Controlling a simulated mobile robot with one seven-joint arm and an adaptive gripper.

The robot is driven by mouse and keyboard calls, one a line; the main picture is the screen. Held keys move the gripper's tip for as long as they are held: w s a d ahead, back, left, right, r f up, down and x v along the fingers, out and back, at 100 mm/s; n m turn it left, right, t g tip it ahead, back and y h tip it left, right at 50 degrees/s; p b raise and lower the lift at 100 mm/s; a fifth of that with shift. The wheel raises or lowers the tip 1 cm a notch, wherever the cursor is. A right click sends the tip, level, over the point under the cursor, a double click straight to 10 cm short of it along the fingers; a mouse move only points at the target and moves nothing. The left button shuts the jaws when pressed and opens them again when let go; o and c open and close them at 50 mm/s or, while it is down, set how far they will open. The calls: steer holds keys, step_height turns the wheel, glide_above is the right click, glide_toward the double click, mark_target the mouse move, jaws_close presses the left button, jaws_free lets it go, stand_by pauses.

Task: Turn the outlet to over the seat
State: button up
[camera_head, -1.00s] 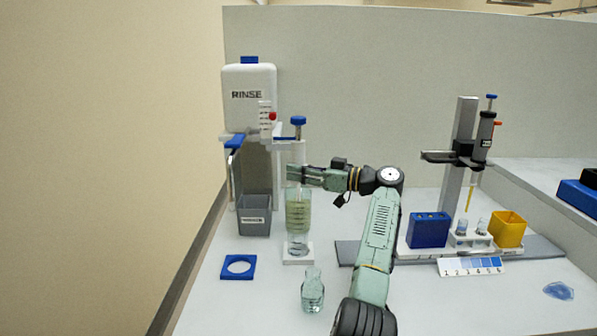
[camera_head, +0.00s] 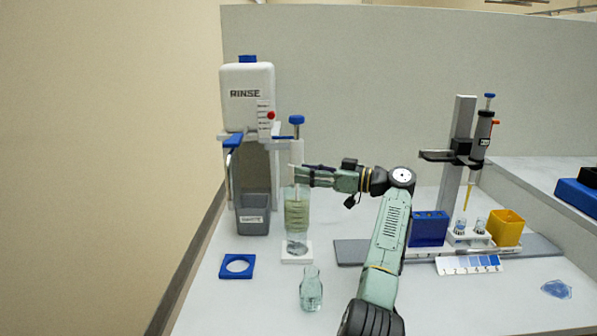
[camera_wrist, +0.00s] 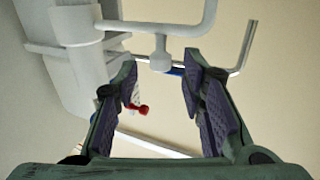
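The rinse station, a white tank (camera_head: 247,98) marked RINSE, stands at the back left in the head view. A blue-topped piece (camera_head: 233,141) juts from it above a grey bin (camera_head: 253,215). In the wrist view a white bent pipe (camera_wrist: 205,25) crosses the top, with a short stub; I cannot tell for sure that it is the outlet. My gripper (camera_wrist: 160,65) is open, with nothing visibly held. Its fingers stand on either side below the stub. A blue square ring (camera_head: 237,266), possibly the seat, lies in front of the bin.
A small glass flask (camera_head: 311,292) stands in front of the cylinder. A red tap (camera_head: 270,115) sits on the tank. At right are a pipette stand (camera_head: 462,130), a blue box (camera_head: 429,229) and a yellow cup (camera_head: 508,228).

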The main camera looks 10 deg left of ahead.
steer(key=s+d, duration=0.1)
steer(key=d, duration=0.8)
steer(key=shift+s, duration=0.25)
